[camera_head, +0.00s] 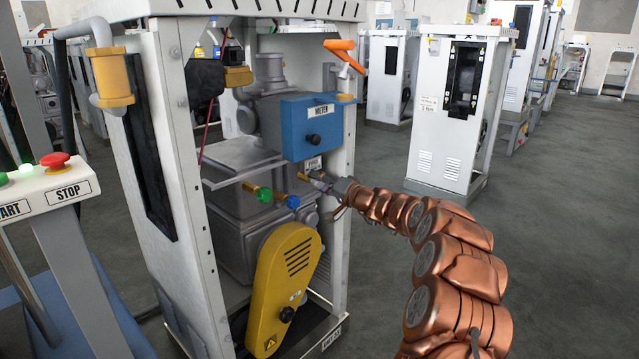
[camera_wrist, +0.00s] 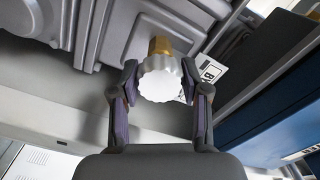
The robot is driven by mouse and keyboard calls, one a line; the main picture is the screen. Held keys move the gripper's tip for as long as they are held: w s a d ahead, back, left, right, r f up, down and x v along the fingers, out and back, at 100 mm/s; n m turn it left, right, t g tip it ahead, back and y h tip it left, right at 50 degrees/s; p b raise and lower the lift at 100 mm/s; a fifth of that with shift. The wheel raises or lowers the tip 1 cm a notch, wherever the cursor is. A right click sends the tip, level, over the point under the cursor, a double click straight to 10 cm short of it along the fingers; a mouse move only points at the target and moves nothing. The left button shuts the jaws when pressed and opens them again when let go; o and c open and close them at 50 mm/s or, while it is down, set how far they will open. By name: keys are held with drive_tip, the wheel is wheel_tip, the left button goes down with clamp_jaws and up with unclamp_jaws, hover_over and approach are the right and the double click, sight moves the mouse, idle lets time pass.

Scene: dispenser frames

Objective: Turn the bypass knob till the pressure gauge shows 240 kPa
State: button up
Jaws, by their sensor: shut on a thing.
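A white fluted knob (camera_wrist: 158,82) on a brass stem (camera_wrist: 160,46) shows in the wrist view. It looks like the bypass knob. The two fingers of my gripper (camera_wrist: 160,88) are closed on it from left and right. In the head view my gripper (camera_head: 318,182) reaches into the open dispenser frame (camera_head: 345,205) from the right, just below a small white label (camera_head: 313,164). There the gripper largely hides the knob. I cannot make out a pressure gauge face or needle in either view.
A blue METER box (camera_head: 300,135) sits just above my gripper. Green (camera_head: 263,194) and blue (camera_head: 293,202) knobs are close to its left. A yellow guard (camera_head: 280,280) is below. A START/STOP panel (camera_head: 50,195) stands at left. The floor (camera_head: 560,230) at right is clear.

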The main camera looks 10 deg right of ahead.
drive_tip(key=m+p, duration=0.2)
drive_tip(key=m, duration=0.1)
drive_tip(key=shift+r+m+p, duration=0.15)
drive_tip(key=shift+m+p, duration=0.2)
drive_tip(key=shift+m, duration=0.05)
drive_tip(key=m+p, duration=0.1)
drive_tip(key=m, duration=0.1)
drive_tip(key=shift+m+p, duration=0.4)
drive_tip(key=m+p, duration=0.2)
drive_tip(key=m, duration=0.1)
drive_tip(key=shift+m+p, duration=0.8)
drive_tip(key=shift+m, duration=1)
drive_tip(key=o, duration=1.1)
drive_tip(key=shift+o, duration=0.2)
